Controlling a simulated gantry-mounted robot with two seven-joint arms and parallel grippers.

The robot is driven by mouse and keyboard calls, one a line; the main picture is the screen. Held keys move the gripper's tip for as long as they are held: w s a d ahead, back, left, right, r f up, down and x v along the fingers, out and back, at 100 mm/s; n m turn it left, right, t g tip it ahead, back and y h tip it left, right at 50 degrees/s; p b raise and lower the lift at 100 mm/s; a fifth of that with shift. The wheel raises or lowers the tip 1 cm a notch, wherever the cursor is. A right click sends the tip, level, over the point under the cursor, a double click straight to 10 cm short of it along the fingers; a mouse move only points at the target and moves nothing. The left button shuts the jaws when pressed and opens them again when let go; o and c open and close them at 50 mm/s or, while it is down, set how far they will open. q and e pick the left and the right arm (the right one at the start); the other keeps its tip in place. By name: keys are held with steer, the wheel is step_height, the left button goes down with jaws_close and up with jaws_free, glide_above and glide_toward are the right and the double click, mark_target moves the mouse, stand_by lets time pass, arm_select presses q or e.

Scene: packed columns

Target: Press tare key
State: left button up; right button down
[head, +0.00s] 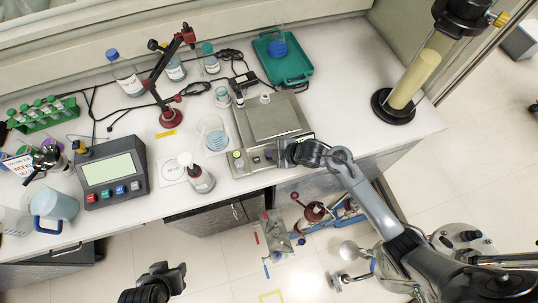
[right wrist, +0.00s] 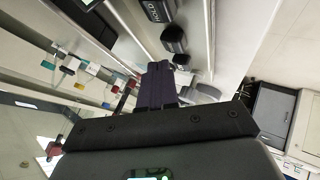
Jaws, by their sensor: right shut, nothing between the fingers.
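A steel balance (head: 274,118) with a flat square pan stands at the middle of the bench.
A grey console (head: 112,171) with a pale screen and coloured keys stands to the left. A green tray (head: 284,62) is behind, and a yellow cylinder (head: 414,79) stands at the right.

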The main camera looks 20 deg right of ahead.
steer(key=shift+f, duration=0.1)
stand_by(0.3)
steer(key=shift+f, duration=0.3)
steer(key=shift+f, duration=0.2)
stand_by(0.4)
steer(key=shift+f+b, duration=0.35)
steer(key=shift+b, duration=0.1)
steer(key=shift+r, duration=0.1)
stand_by(0.4)
steer(key=shift+r+p, duration=0.85)
steer(key=shift+p, duration=0.1)
